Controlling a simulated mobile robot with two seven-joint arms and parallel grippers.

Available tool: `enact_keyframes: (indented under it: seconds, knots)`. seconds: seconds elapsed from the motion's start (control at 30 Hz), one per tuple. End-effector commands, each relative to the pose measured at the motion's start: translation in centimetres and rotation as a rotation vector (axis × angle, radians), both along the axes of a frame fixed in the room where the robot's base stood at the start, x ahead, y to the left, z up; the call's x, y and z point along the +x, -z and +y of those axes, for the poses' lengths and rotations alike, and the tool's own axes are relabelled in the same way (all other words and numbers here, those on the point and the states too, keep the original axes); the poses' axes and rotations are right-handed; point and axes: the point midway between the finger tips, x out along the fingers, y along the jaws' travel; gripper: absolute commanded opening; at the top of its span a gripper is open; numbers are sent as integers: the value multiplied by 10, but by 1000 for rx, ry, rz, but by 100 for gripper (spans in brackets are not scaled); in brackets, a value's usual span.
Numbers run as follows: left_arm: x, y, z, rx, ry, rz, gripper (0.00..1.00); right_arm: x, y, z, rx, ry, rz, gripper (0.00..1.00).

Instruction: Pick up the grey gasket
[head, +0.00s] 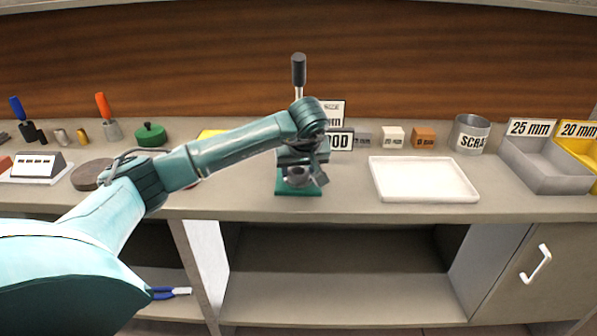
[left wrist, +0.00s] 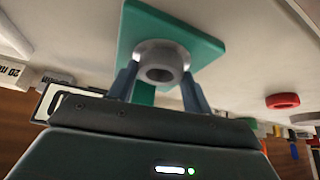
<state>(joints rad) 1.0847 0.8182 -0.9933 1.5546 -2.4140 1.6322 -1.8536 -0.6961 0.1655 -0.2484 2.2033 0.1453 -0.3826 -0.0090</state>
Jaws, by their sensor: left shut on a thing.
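My left gripper (head: 301,166) is over the green base (head: 297,189) of a press, in the middle of the counter. In the left wrist view its two fingers are on either side of the grey gasket (left wrist: 163,54), a short grey ring with a dark hole. The gripper is shut on the gasket. The gasket is at the green plate (left wrist: 196,36); I cannot tell whether it still touches it. In the head view the gripper largely hides the gasket. My right gripper is not in view.
The press handle (head: 299,70) rises behind my gripper. A white tray (head: 424,180) lies to the right, with small blocks, a scrap can (head: 468,134) and a grey 25 mm bin (head: 545,166) beyond. A red ring (left wrist: 283,101) lies apart on the counter.

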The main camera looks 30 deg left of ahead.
Motion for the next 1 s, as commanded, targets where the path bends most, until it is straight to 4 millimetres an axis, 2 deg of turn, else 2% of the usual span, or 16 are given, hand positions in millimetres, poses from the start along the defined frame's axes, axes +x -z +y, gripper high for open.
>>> enact_keyframes:
  seconds: [0.17,0.43,0.57,1.0]
  knots:
    - [0,-7,0,0,0,-2,24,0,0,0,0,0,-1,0]
    - [-2,-37,-3,1,3,-2,24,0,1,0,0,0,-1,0]
    - [-22,-35,-21,2,6,0,24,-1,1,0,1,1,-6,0]
    - [-108,-34,-101,1,6,-1,24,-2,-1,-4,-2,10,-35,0]
